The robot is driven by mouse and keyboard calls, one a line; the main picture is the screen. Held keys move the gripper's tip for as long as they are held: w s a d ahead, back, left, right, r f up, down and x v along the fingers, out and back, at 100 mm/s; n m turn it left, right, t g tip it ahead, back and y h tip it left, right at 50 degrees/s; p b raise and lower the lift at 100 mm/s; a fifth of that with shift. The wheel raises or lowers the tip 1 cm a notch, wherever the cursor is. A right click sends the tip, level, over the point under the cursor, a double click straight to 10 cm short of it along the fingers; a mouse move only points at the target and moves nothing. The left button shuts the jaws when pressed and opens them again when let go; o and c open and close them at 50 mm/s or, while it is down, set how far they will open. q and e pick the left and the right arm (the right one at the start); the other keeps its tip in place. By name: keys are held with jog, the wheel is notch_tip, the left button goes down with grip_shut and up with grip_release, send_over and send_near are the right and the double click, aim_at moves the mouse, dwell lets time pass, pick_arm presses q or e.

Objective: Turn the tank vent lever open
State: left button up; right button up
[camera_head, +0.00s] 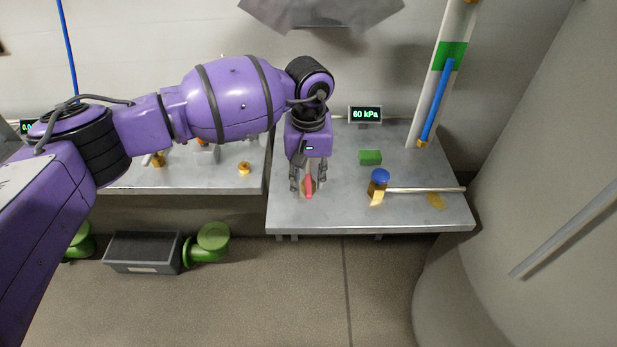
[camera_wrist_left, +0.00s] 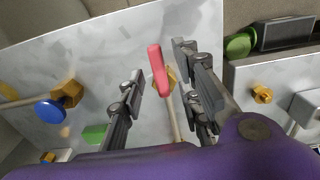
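A lever with a red handle (camera_head: 308,184) stands on the right grey bench, on a brass-coloured fitting. No label shows whether it is the tank vent lever. My left gripper (camera_head: 308,188) reaches down over it, with its fingers apart on either side of the handle. In the left wrist view the red handle (camera_wrist_left: 158,68) lies between the open fingers, with visible gaps to both. A pale rod runs from the handle back under the gripper. The brass fitting (camera_wrist_left: 171,80) is partly hidden behind the handle. My right gripper is not in view.
Right of the lever stand a green block (camera_head: 370,157), a blue-knobbed brass valve (camera_head: 380,177) with a pipe, and a display reading 60 kPa (camera_head: 365,114). A slanted blue bar (camera_head: 438,100) stands behind. A large pale rounded body (camera_head: 540,200) bounds the right side.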

pick_arm(q)
jog(key=shift+f, duration=0.2)
jog(key=shift+c, duration=0.3)
grip_shut()
